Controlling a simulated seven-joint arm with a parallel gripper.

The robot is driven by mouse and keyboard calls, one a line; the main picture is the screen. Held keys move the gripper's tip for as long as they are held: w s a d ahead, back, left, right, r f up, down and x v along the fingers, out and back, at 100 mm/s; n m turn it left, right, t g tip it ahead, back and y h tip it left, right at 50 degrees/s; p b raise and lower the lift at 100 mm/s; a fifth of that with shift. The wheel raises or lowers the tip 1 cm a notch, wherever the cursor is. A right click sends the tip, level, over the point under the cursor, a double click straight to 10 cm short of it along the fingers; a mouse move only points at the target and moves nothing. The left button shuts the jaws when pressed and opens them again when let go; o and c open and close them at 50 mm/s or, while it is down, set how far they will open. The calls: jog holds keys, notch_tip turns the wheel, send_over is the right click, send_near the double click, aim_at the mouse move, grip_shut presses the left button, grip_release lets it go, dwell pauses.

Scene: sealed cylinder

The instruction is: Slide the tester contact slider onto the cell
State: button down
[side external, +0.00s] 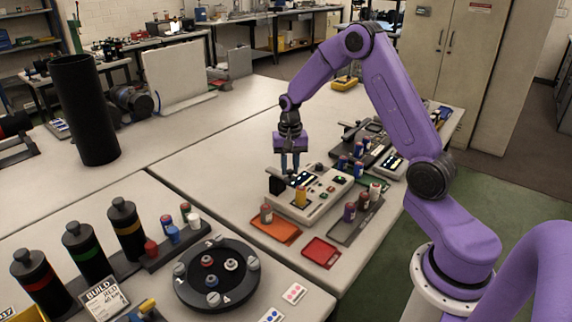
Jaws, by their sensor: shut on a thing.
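The tester (322,200) is a beige box with a dark display and small coloured buttons, on the near table. A black upright block (277,185) is at the tester's left end. My gripper (290,171) points straight down over the tester's back left part, behind the yellow cell and just right of the black block. Its fingers are shut on a small part at the tester, apparently the contact slider. That part is too small and too hidden to make out clearly.
A grey tray (341,236) with several cells is to the right. A black round carousel (232,296) and dark canisters (126,229) stand at the left.

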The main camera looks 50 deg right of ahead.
jog(key=shift+s, duration=2.5)
jog(key=c, duration=1)
grip_release()
jog(key=shift+s, duration=0.1)
jog(key=shift+o, duration=0.3)
jog(key=shift+r, duration=0.1)
jog(key=shift+r, duration=0.25)
notch_tip(320, 180, up, 17)
jog(key=shift+f, duration=0.1)
